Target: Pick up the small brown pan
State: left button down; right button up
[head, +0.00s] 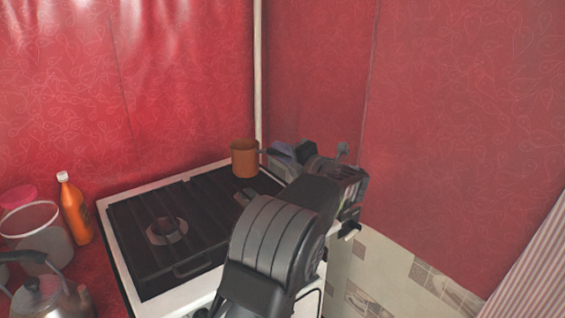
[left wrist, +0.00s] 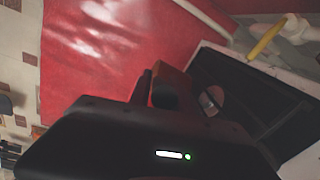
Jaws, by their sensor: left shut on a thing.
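The small brown pan (head: 245,160) is at the back right corner of the stove in the head view, upright. Its handle points right, toward my left gripper (head: 280,155). My left gripper is shut on the pan's handle; the fingertips are partly hidden by my own wrist. In the left wrist view the pan (left wrist: 172,75) shows partly, just beyond the dark gripper body, with much of it hidden. I cannot tell whether the pan touches the stove top. My right gripper is not in view.
The white-edged stove (head: 130,265) has a black grate and a burner (head: 166,230). An orange bottle (head: 75,208), a clear container (head: 38,238) and a kettle (head: 45,298) stand left of it. Red walls rise close behind and right of the pan.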

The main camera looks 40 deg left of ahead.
pick_arm(q)
jog(key=shift+r, duration=2.15)
